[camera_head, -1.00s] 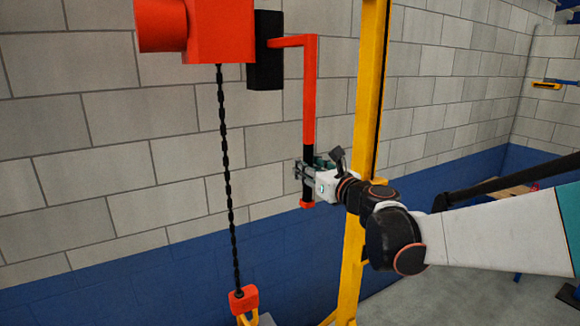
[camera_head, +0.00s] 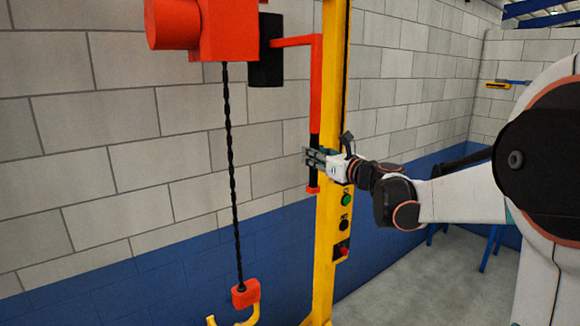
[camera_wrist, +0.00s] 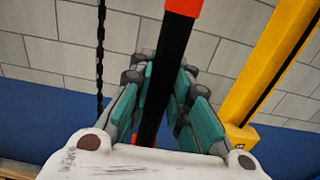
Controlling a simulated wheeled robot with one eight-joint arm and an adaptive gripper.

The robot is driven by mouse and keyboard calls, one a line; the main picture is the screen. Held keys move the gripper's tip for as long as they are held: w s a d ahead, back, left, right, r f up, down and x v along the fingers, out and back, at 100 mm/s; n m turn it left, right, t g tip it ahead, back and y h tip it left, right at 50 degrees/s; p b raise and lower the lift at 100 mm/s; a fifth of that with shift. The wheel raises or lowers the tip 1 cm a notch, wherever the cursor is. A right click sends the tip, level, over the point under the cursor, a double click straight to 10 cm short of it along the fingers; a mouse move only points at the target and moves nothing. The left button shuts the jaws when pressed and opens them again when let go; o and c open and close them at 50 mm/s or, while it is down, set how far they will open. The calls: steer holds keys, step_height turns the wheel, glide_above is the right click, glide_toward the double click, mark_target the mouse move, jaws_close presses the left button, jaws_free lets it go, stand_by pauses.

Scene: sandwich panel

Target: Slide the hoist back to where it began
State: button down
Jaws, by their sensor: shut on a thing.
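The red hoist (camera_head: 225,32) hangs at the top left of the head view, with a black chain (camera_head: 232,180) running down to a red block and yellow hook (camera_head: 246,305). A red handle bar (camera_head: 316,85) reaches right from the hoist's black block (camera_head: 266,50) and bends down to a black grip. My gripper (camera_head: 312,157) is shut on that black grip, just above its red end.
A yellow post (camera_head: 330,215) stands close behind and right of the handle, with a control box (camera_head: 344,225) of green, black and red buttons. A block wall, grey above and blue below, runs behind. Open floor (camera_head: 430,270) lies at the right.

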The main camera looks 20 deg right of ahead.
steer(key=shift+w+d+b, duration=0.15)
steer(key=shift+w+d, duration=0.1)
steer(key=shift+d, duration=0.55)
steer(key=shift+w+d+b, duration=0.15)
steer(key=shift+w+d, duration=0.1)
steer(key=shift+d, duration=0.5)
steer(key=c, duration=1.6)
jaws_free()
steer(key=shift+d, duration=0.1)
steer(key=shift+o, duration=0.6)
steer(key=shift+d, duration=0.2)
steer(key=shift+a, duration=0.1)
steer(key=shift+s, duration=0.1)
steer(key=v, duration=1.1)
steer(key=shift+s, duration=0.35)
